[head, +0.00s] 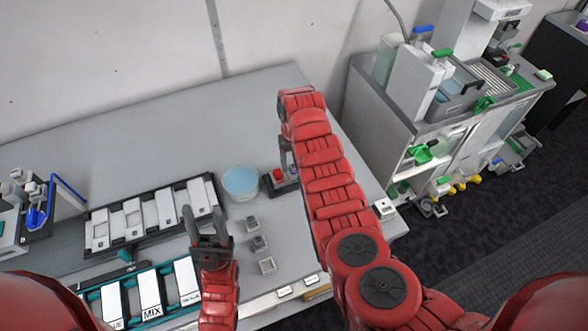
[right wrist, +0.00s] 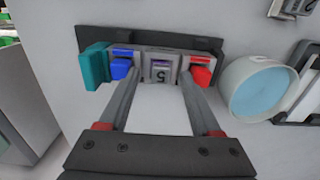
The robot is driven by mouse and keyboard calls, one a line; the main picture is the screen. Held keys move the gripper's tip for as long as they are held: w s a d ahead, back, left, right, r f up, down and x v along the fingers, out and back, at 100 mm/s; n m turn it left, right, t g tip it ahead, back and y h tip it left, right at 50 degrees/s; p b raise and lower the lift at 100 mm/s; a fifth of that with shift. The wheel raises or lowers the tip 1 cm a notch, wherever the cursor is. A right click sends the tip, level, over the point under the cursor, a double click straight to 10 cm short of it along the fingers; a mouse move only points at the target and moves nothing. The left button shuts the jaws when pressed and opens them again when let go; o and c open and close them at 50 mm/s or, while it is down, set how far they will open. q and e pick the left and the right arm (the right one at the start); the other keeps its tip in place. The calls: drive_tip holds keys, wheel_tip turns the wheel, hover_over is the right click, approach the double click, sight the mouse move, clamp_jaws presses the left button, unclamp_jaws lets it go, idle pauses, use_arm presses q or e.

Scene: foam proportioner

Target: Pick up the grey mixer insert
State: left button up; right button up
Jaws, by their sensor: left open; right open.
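A grey block marked 5 (right wrist: 160,72), which looks like the grey mixer insert, sits in a dark holder (right wrist: 218,46). Blue (right wrist: 121,69) and red (right wrist: 201,72) pieces flank it, with a teal one (right wrist: 95,66) at the end. My right gripper (right wrist: 160,82) is open, its fingertips either side of the grey block; I cannot tell whether they touch it. In the head view my right arm hides most of the holder; a red piece (head: 278,174) shows. My left gripper (head: 207,224) is open and empty above the table's front, left of small grey square cups (head: 258,243).
A bowl of blue liquid (head: 240,182) stands just left of the holder. A rack of white cartridges (head: 150,212) and a teal tray marked MIX (head: 152,297) lie at left. The table's back (head: 180,125) is clear. A cabinet (head: 385,105) stands at right.

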drive_tip(key=shift+f, duration=0.55)
clamp_jaws()
drive_tip(key=shift+r, duration=0.2)
